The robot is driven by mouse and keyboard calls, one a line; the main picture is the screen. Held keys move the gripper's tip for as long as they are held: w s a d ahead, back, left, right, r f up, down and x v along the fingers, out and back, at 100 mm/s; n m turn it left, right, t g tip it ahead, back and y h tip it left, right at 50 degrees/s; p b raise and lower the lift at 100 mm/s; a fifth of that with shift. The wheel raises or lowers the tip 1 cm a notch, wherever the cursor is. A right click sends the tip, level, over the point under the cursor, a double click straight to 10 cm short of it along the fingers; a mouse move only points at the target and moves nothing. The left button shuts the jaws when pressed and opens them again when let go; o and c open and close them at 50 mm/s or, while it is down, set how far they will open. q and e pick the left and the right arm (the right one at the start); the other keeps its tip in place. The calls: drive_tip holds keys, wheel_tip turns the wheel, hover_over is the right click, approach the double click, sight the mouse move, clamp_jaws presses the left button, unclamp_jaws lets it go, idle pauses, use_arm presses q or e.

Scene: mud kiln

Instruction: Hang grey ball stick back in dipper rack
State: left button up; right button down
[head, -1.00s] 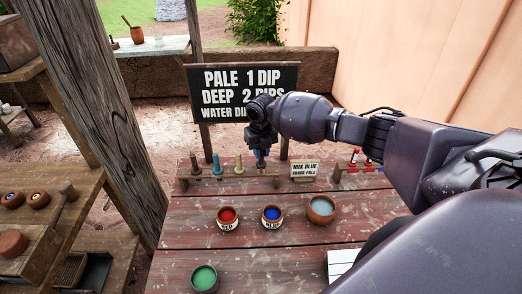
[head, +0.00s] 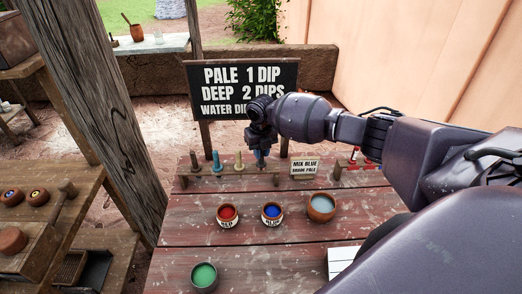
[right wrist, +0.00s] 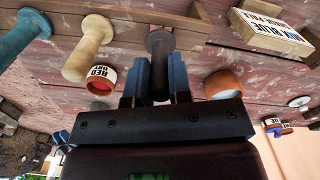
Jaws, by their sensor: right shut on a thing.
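My right gripper (right wrist: 158,82) is shut on the dark grey ball stick (right wrist: 160,48), whose shaft runs between the two blue fingers. In the head view the right gripper (head: 260,156) is at the right part of the wooden dipper rack (head: 203,180), close above its bar, and mostly hides the stick. I cannot tell whether the stick is seated in the rack. My left gripper is not in view.
Red (head: 228,213), blue (head: 272,213) and pale blue (head: 320,207) pots stand in front of the rack. A green pot (head: 204,276) is nearer. Table boards between the pots are bare.

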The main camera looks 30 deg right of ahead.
drive_tip(key=shift+f, duration=0.5)
idle(0.4)
drive_tip(key=shift+c, duration=2.4)
unclamp_jaws()
drive_tip(key=shift+r+p, duration=0.85)
drive_tip(key=shift+r, duration=2.9)
